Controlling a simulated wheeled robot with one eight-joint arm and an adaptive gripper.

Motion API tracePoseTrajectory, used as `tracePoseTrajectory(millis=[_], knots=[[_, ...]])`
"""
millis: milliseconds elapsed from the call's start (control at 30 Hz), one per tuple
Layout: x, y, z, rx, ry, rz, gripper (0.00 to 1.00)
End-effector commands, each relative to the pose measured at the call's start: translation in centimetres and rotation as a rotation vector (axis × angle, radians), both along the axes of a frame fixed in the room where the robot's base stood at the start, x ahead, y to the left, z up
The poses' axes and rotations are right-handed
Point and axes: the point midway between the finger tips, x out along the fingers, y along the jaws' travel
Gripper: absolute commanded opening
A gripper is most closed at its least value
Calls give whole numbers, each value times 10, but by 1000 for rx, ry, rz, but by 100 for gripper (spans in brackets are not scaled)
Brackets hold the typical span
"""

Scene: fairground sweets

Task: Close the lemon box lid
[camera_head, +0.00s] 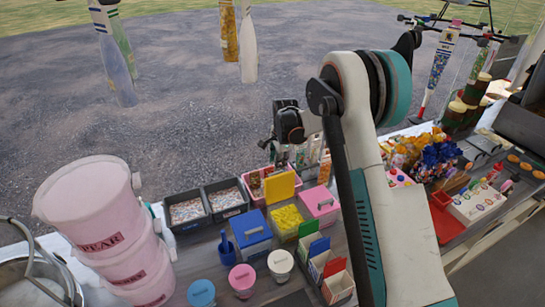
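The lemon box (287,223) is a small open box filled with yellow sweets, on the counter between a blue box (251,234) and a pink box (320,206). Its yellow lid (281,187) stands raised at the back of the box, so the sweets show. The dark end of my arm, with my gripper (288,126), is above and behind the box, apart from the lid. My gripper's fingers cannot be made out clearly, and whether they are open or shut does not show.
The blue and pink boxes have their lids down. Two dark trays (187,212) stand to the left, and pink PEAR tubs (105,230) further left. Small tubs (242,279) and a colourful card holder (320,262) stand in front. My arm hides part of the right side.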

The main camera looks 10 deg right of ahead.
Motion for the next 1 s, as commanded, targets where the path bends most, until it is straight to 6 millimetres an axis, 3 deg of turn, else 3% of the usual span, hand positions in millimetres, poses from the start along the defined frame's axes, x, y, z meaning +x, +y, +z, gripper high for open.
tracePoseTrajectory(millis=[167, 600, 800, 1000], knots=[[3, 0, -14, 1, 1, -4, 28], [14, 3, -76, 0, 1, -2, 28], [15, 3, -90, 0, 5, -2, 28], [15, 3, -91, 0, 7, -2, 28]])
